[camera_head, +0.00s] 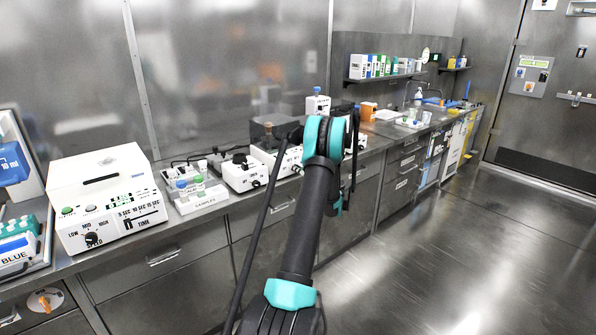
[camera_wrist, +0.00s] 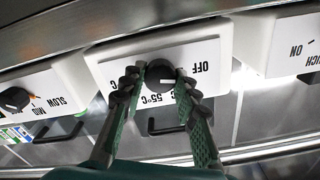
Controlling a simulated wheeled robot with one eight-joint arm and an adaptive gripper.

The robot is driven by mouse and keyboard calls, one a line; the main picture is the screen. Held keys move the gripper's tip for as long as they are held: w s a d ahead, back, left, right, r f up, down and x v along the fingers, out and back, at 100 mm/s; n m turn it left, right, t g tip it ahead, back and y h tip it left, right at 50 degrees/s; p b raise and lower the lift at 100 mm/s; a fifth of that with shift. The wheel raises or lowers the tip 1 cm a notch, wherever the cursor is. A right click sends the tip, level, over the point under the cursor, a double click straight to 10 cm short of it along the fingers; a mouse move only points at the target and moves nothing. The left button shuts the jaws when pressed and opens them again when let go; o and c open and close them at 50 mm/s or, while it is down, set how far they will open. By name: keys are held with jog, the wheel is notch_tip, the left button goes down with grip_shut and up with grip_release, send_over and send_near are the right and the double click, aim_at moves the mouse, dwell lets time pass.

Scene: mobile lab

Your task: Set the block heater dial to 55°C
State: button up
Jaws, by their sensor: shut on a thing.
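The block heater (camera_wrist: 112,62) is a white box with a black round dial (camera_wrist: 161,82) on its front, seen upside down in the wrist view. Its printed labels include OFF and 55°C; another label is partly covered by a finger. In the head view my arm hides the gripper and the dial.
In the head view a large white box with speed and time controls (camera_head: 106,200) stands on the bench at left. The floor at right is clear.

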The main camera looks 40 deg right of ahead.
jog(key=shift+d+f+m, duration=0.1)
jog(key=shift+f+m, duration=0.05)
jog(key=shift+m, duration=10.15)
jog(key=shift+s, duration=0.1)
jog(key=o, duration=1.2)
jog(key=shift+c, duration=0.2)
jog(key=s, duration=1.2)
jog(key=shift+d, duration=0.45)
